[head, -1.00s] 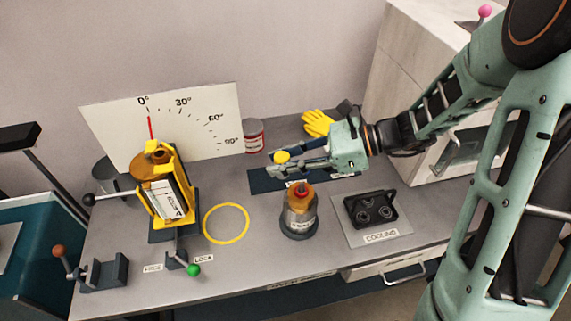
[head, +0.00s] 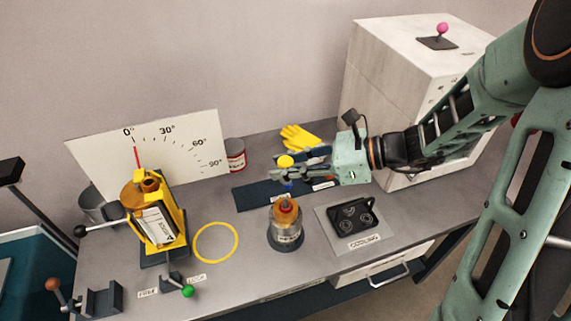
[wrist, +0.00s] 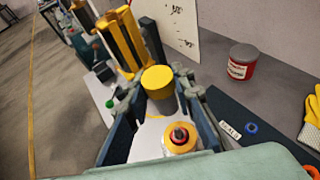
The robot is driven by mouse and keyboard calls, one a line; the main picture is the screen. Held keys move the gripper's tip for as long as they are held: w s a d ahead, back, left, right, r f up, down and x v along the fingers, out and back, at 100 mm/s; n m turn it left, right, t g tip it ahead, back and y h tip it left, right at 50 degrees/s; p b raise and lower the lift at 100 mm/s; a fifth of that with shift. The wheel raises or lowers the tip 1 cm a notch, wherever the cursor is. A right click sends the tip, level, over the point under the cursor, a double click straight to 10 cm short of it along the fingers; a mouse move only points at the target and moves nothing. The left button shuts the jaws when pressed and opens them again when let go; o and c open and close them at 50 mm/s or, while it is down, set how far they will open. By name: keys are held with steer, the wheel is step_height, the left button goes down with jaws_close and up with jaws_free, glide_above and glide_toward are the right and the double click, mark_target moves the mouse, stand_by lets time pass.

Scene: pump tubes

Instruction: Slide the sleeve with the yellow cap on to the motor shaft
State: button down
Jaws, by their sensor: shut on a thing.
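My gripper (head: 286,172) is shut on the sleeve (wrist: 163,97), a grey tube with a yellow cap (wrist: 157,78), which also shows in the head view (head: 285,161). The gripper holds it above the bench, cap up. A metal cylinder with an orange top (head: 286,222) stands upright on the bench, in front of and below the gripper in the head view. In the wrist view its yellow-orange top (wrist: 181,142) has a red ring and a dark centre, apparently the shaft, near the fingers. The sleeve's lower end is hard to see.
A yellow stand with an amber-topped unit (head: 155,215) and levers is at left. A dark blue mat (head: 253,197) lies behind the cylinder. A black-topped cooling pad (head: 355,214) is at right. A red-and-white can (head: 235,155) and yellow gloves (head: 300,137) are at the back.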

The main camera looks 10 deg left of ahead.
steer(key=b, duration=0.4)
glide_above(285, 199)
steer(key=shift+f, duration=2.9)
steer(key=shift+f+b, duration=1)
steer(key=shift+f, duration=0.4)
